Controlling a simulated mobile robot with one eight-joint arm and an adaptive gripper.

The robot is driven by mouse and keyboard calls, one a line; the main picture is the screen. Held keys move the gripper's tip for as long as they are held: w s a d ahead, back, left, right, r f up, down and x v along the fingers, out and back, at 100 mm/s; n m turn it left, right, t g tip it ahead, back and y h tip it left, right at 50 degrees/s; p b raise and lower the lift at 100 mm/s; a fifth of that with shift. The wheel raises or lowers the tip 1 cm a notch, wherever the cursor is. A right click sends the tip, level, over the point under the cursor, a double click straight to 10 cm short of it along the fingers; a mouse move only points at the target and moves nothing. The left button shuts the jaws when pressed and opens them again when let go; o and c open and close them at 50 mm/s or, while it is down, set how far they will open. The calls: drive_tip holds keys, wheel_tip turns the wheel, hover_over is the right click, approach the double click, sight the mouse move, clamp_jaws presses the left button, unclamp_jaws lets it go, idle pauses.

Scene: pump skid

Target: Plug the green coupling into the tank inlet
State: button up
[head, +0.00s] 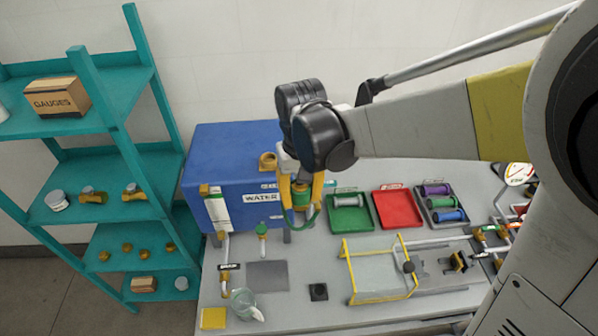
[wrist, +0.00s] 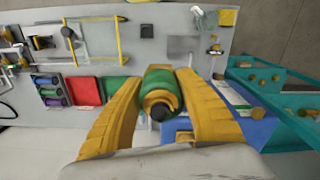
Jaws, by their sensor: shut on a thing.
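My gripper (head: 301,200) is shut on the green coupling (head: 301,190), which has a brass-coloured ring and a dark end. In the wrist view the coupling (wrist: 158,84) sits between the two yellow fingers of my gripper (wrist: 157,92). My gripper holds it in front of the right part of the blue tank (head: 225,150), which has a WATER label (head: 260,197). A brass fitting (head: 267,161) shows on the tank, up and left of my gripper. I cannot tell whether it is the inlet. My gripper hides part of the tank's front.
A pipe with a green collar (head: 262,231) stands on the bench below the tank's front. Green (head: 349,218) and red (head: 390,208) trays lie to the right. A yellow-edged clear guard (head: 378,270) stands nearer. A teal shelf (head: 110,120) stands left.

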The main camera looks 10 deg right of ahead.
sight(296, 185)
drive_tip(key=r+p, duration=0.2)
drive_tip(key=r, duration=0.1)
drive_tip(key=r+p, duration=0.1)
drive_tip(key=shift+w+a+r, duration=0.15)
drive_tip(key=shift+w+a, duration=0.2)
drive_tip(key=shift+a, duration=0.05)
drive_tip(key=w+a+b, duration=0.1)
drive_tip(key=w+a, duration=0.2)
drive_tip(key=w, duration=0.7)
drive_tip(key=w+a+b, duration=0.1)
drive_tip(key=w+a, duration=0.1)
drive_tip(key=w, duration=0.7)
drive_tip(key=shift+w+a, duration=0.4)
drive_tip(key=shift+d+r, duration=0.1)
